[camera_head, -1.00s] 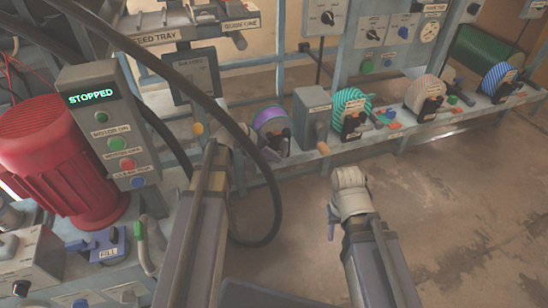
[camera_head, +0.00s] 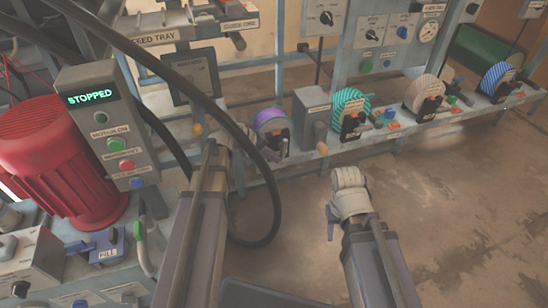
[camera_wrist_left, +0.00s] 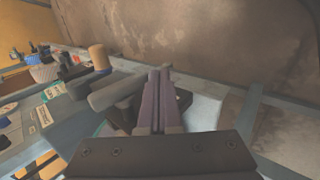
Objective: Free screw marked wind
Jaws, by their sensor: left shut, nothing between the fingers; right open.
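My left gripper (camera_head: 268,153) is in front of the purple-rimmed wheel (camera_head: 270,121) on the low rail in the head view. In the left wrist view its purple fingers (camera_wrist_left: 160,98) are shut together, with nothing between them. They are over or beside a dark block (camera_wrist_left: 180,104), next to a grey cylindrical handle (camera_wrist_left: 117,90); contact is unclear. My right gripper (camera_head: 332,222) is open, empty and over bare floor, apart from the machine. I cannot read "wind" on any label, and no screw can be made out for certain.
Teal (camera_head: 350,105), cream (camera_head: 422,93) and blue-striped (camera_head: 497,80) wheels stand along the rail to the right. A black hose loops around my left arm. The red motor (camera_head: 50,160) and a panel reading STOPPED (camera_head: 95,125) stand at left. Floor at right is clear.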

